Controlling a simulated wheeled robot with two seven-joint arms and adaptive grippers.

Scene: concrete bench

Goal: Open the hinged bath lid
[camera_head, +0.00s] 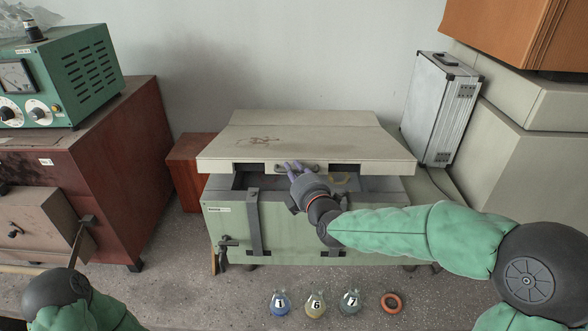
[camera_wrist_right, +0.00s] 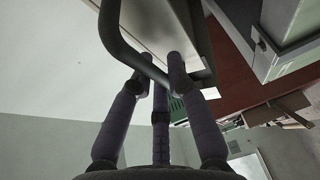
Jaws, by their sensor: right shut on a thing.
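The bath (camera_head: 230,228) is a pale green box on the concrete bench, with dark straps on its front. Its cream lid (camera_head: 300,135) is tilted up a little at the front, and a dark gap shows the inside. My right gripper (camera_head: 292,170) is at the dark handle on the lid's front edge, its fingers shut around it. In the right wrist view the fingers (camera_wrist_right: 160,75) hook around the dark handle bar (camera_wrist_right: 125,45).
Three flasks numbered 1 (camera_head: 280,303), 6 (camera_head: 316,304) and 7 (camera_head: 351,303) and an orange ring (camera_head: 391,302) lie in front of the bath. A metal case (camera_head: 438,108) and stacked boxes stand at right. A red cabinet (camera_head: 110,170) stands at left.

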